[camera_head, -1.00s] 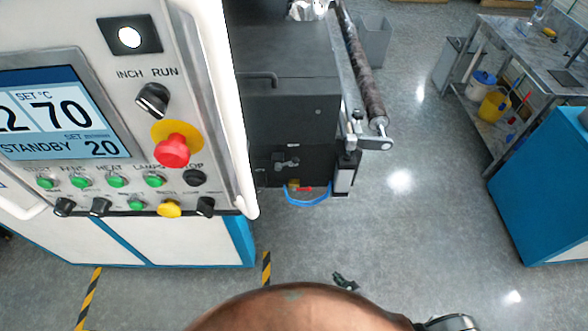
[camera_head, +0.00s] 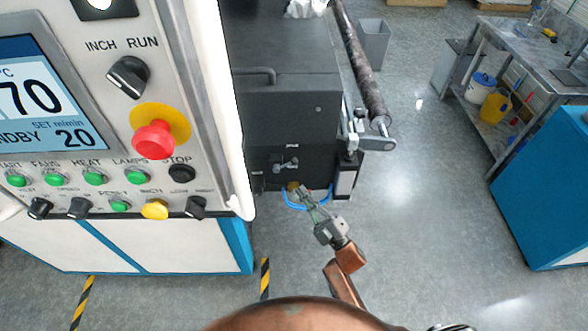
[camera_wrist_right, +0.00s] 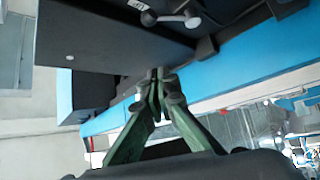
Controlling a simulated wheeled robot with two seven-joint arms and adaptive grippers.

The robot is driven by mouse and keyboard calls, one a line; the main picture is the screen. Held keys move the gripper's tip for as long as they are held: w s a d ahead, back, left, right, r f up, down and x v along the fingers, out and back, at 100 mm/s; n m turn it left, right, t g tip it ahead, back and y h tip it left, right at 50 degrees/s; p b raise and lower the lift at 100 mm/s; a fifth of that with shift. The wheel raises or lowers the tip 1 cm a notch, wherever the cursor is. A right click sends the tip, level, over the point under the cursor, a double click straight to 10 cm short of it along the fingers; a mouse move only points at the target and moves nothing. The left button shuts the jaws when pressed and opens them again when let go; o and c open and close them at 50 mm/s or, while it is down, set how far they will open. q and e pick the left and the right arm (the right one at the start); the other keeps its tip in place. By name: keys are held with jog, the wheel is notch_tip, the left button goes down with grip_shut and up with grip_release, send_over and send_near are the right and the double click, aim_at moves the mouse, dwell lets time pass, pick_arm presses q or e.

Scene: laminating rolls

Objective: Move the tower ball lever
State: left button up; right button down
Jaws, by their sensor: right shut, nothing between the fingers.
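The small grey ball lever (camera_head: 287,163) sits on the dark front of the machine's lower block, below the larger black box. In the right wrist view, the lever (camera_wrist_right: 172,18) is at the top, with rounded ends, partly cut by the frame edge. My right gripper (camera_head: 303,193) is in front of and below the lever, close to the blue hose. Its green fingers (camera_wrist_right: 157,78) meet at the tips, shut and empty, apart from the lever in the picture. My left gripper is not in view.
The control panel with a red stop button (camera_head: 154,139) fills the left side. A roller (camera_head: 362,70) extends above right. A blue cabinet (camera_head: 545,190) stands far right. The grey floor (camera_head: 430,230) between is clear.

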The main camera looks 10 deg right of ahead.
aim_at(285, 165)
jog(key=x, duration=1)
jog(key=shift+w+d+f, duration=0.35)
jog(key=shift+d+f, duration=0.2)
jog(key=shift+d, duration=0.25)
jog(key=shift+w+d+f, duration=0.35)
jog(key=shift+d+f, duration=0.2)
jog(key=shift+d, duration=0.3)
jog(key=shift+f, duration=0.1)
